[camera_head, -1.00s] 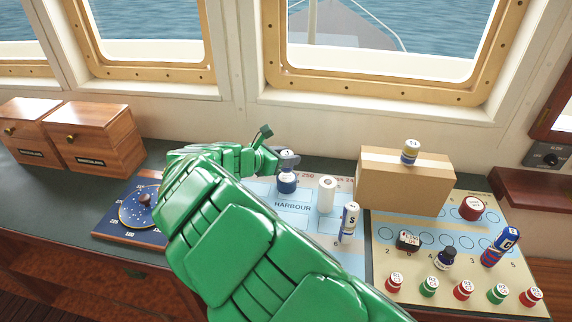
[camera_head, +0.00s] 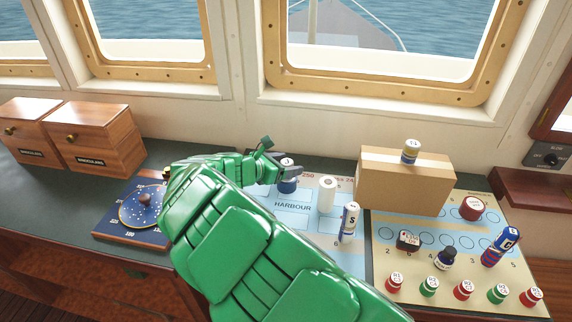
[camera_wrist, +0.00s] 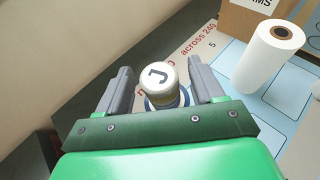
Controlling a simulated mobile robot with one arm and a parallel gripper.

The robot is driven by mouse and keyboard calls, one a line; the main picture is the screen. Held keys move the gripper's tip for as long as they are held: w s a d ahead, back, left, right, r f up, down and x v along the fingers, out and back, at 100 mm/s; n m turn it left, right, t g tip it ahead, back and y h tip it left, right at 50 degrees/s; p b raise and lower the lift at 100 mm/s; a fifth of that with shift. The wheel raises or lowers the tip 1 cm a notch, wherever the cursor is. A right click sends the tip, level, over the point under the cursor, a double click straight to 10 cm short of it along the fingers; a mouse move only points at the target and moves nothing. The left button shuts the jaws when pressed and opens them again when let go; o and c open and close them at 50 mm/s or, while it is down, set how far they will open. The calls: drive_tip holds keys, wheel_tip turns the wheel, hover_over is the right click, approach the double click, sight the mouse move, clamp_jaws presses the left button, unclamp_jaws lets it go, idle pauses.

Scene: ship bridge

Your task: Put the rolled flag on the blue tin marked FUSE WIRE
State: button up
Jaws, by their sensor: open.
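A short roll with a white end marked J (camera_wrist: 160,78) stands upright between the fingers of my gripper (camera_wrist: 160,72) in the wrist view. My gripper is open, with one grey finger on each side of the roll. A blue and white band shows low around it, and its base is hidden. In the head view the same blue and white piece (camera_head: 287,186) stands at the back of the chart, partly behind my gripper (camera_head: 289,170). No FUSE WIRE lettering is readable, so I cannot tell which piece is that tin.
A white roll (camera_head: 326,194) and a roll marked S (camera_head: 349,222) stand close on the right. A cardboard box (camera_head: 400,182) carries a small jar (camera_head: 411,151). Several small pots and a roll marked U (camera_head: 506,240) stand farther right. Wooden boxes (camera_head: 105,138) stand left.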

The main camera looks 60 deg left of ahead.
drive_tip(key=shift+r, duration=0.1)
drive_tip(key=shift+s+r, duration=0.2)
drive_tip(key=shift+s, duration=0.1)
drive_tip(key=v, duration=1.1)
drive_tip(key=shift+s, duration=0.15)
